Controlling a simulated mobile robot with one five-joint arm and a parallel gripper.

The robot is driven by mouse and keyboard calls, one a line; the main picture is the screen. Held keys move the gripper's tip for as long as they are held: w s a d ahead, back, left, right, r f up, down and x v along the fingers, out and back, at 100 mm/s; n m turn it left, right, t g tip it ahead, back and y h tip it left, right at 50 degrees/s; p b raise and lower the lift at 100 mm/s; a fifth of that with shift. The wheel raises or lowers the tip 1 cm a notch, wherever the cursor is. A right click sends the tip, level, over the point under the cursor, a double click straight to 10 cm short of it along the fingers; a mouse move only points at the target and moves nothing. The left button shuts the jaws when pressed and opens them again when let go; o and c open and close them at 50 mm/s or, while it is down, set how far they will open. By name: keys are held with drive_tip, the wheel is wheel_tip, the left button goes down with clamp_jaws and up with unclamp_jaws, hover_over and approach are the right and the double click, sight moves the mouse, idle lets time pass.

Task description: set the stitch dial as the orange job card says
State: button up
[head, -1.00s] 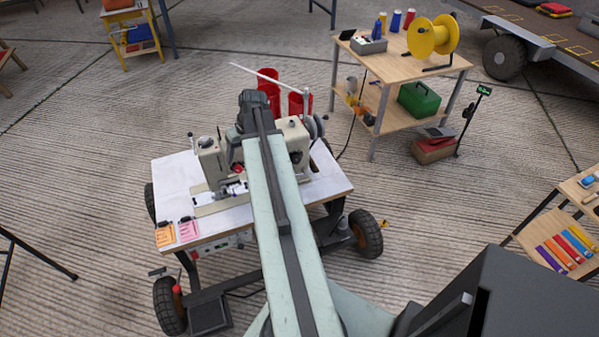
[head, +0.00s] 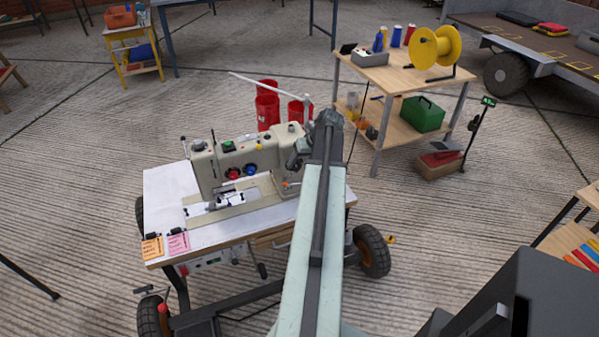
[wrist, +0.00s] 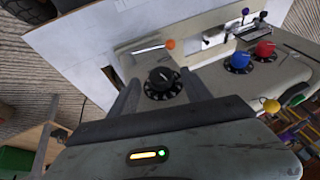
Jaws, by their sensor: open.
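The cream sewing machine (head: 240,160) stands on a white-topped cart. The wrist view shows a black dial (wrist: 163,82) with a pointer mark, a blue dial (wrist: 241,61) and a red dial (wrist: 265,49). I cannot read which is the stitch dial. My gripper (wrist: 160,78) is open, its two fingers appearing on either side of the black dial; contact cannot be told. In the head view my gripper (head: 297,158) is at the machine's right end. The orange job card (head: 152,247) is clipped at the cart's front left edge; its writing is too small to read.
A pink card (head: 178,242) hangs beside the orange one. A lever with an orange tip (wrist: 170,44) and a yellow knob (wrist: 271,104) are near the dials. Red cylinders (head: 267,105) stand behind the machine. A wooden shelf table (head: 410,75) stands at back right.

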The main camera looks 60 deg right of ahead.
drive_tip(key=shift+b+x, duration=0.45)
drive_tip(key=shift+x, duration=0.75)
drive_tip(key=shift+r, duration=0.1)
drive_tip(key=c, duration=1.2)
drive_tip(key=shift+d, duration=0.35)
clamp_jaws()
drive_tip(key=shift+s+a, duration=0.1)
drive_tip(key=shift+a, duration=0.1)
drive_tip(key=t+y+b, duration=0.1)
drive_tip(key=f+t+y+b, duration=0.1)
drive_tip(key=b, duration=0.1)
drive_tip(key=shift+s+d+m+y, duration=0.2)
drive_tip(key=shift+m+y, duration=0.1)
drive_tip(key=shift+m, duration=0.1)
drive_tip(key=shift+s+r+m+t+y+b, duration=0.1)
drive_tip(key=shift+m+t+y+b, duration=0.2)
drive_tip(key=shift+t+y+b, duration=0.8)
drive_tip(key=shift+g+h+b, duration=0.3)
drive_tip(key=shift+b, duration=0.1)
drive_tip(key=shift+a+r, duration=0.1)
